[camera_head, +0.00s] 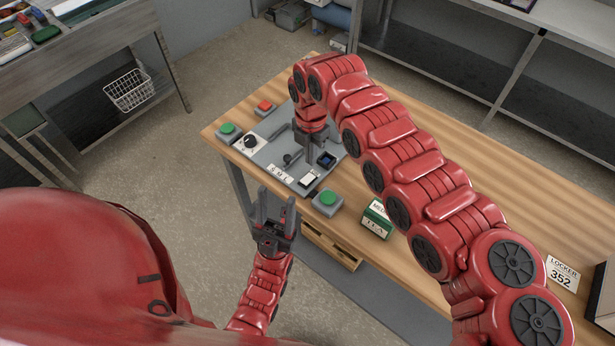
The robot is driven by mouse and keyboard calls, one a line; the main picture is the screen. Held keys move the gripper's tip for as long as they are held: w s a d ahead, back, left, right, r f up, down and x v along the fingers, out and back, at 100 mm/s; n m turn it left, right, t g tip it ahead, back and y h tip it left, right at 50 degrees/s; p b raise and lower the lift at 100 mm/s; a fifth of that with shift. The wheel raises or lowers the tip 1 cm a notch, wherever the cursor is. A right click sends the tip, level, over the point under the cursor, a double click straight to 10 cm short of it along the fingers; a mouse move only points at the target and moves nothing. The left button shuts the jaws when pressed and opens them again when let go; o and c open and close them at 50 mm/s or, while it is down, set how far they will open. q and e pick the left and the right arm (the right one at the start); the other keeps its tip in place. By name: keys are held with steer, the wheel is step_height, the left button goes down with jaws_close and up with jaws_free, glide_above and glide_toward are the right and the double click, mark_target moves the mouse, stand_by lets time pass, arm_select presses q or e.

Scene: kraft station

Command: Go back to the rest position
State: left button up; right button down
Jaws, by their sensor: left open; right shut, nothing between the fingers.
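My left gripper (273,208) is at the lower middle, in front of the table's near edge. Its two fingers point up and stand apart with nothing between them. My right arm reaches in from the lower right across the table. My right gripper (307,155) points down over the grey control panel (262,160). Its fingers look closed and hold nothing that I can see. I cannot tell whether its tips touch the panel. The arm hides part of the panel and of the table behind it.
The wooden table (480,190) bears green buttons (328,198), a red button (264,106), a black knob (250,142), a green-and-white tea box (376,218) and a locker sign (562,273). Bare floor (190,130) lies between.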

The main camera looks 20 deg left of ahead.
steer(key=shift+r, duration=0.7)
